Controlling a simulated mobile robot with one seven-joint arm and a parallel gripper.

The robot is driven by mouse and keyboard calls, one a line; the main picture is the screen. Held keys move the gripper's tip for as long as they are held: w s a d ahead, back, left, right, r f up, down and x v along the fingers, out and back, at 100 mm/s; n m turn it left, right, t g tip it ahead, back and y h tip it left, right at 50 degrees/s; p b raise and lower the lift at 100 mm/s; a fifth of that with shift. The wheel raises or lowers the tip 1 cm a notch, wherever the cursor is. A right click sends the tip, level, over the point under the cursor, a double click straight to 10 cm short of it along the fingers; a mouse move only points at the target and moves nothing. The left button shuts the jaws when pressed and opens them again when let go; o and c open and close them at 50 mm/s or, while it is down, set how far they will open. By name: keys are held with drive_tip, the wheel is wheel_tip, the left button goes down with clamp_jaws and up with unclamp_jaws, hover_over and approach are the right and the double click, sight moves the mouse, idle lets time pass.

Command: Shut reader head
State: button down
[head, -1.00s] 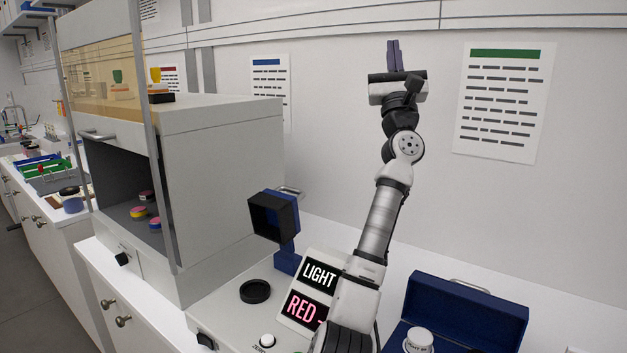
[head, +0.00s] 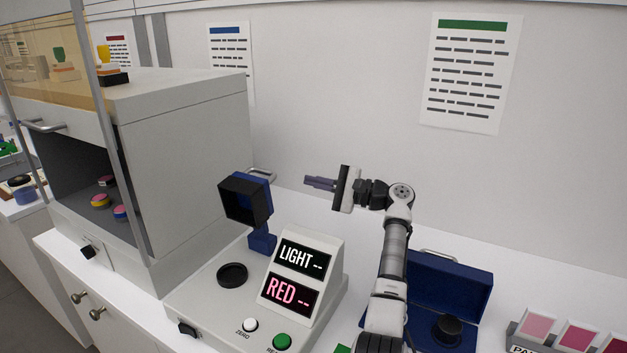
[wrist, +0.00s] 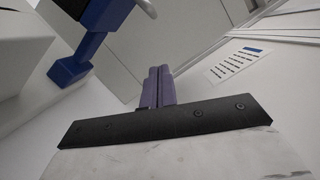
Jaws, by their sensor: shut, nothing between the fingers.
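The reader head (head: 244,199) is a dark blue, square, hollow hood with a black inner face. It stands tilted open on a blue hinge post at the back of the white reader. The reader's round black well (head: 232,275) lies uncovered in front of it. My gripper (head: 308,183) is shut and empty, its purple fingers pointing left towards the head, with a gap between them. In the wrist view the shut fingers (wrist: 158,88) show at the middle, and part of the blue head (wrist: 104,14) and its post are at upper left.
The reader's display (head: 293,278) reads LIGHT and RED with dashes. ZERO (head: 250,325) and green (head: 281,341) buttons are at its front. A grey cabinet (head: 190,130) stands left. An open blue case (head: 448,290) and pink sample cards (head: 575,336) are at right.

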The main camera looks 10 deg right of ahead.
drive_tip(key=a+r, duration=0.2)
drive_tip(key=a, duration=0.6)
drive_tip(key=shift+a+r, duration=0.2)
drive_tip(key=shift+a, duration=0.1)
drive_tip(key=shift+a, duration=0.15)
